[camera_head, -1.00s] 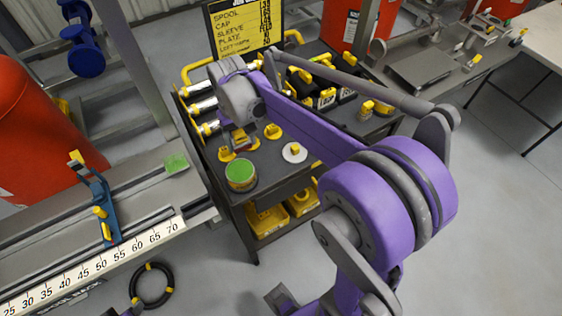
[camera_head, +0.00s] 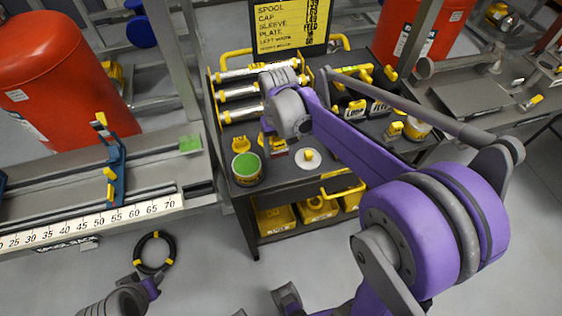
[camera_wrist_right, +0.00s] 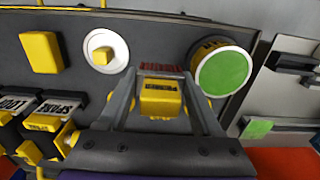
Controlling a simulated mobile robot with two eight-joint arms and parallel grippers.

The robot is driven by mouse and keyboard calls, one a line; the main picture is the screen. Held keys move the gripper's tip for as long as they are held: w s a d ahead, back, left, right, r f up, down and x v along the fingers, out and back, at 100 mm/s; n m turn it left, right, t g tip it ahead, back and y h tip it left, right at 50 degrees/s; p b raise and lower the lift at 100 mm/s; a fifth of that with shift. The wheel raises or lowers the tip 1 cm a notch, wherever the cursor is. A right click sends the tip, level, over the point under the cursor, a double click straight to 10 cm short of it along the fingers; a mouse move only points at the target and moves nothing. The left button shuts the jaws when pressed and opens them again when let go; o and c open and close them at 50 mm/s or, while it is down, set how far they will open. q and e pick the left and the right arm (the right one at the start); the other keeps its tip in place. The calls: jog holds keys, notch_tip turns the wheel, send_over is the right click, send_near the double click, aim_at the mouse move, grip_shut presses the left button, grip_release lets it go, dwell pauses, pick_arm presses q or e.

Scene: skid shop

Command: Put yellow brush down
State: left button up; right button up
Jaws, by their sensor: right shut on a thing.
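The yellow brush (camera_wrist_right: 160,100) is between the fingers of my right gripper (camera_wrist_right: 160,76), which is shut on it. It has a yellow body with dark lettering, and a red strip shows at its far edge. In the head view the brush (camera_head: 278,150) is low over the dark top of the cart (camera_head: 290,185), between the green-topped can (camera_head: 246,166) and the white disc (camera_head: 308,159). I cannot tell if it touches the surface. My right wrist partly hides it.
Silver rollers (camera_head: 240,92) lie at the cart's back left. Black, labelled yellow-handled items (camera_head: 352,106) stand at its right. A yellow sign (camera_head: 290,22) rises behind. A rack with a number scale (camera_head: 100,220) is at left, with a red tank (camera_head: 60,90) behind it.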

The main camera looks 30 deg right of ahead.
aim_at(279, 166)
notch_tip(279, 166, down, 6)
jog(key=shift+f, duration=0.25)
jog(key=shift+f+b, duration=0.1)
jog(key=shift+b, duration=0.2)
jog(key=o, duration=1.2)
jog(key=shift+c, duration=0.2)
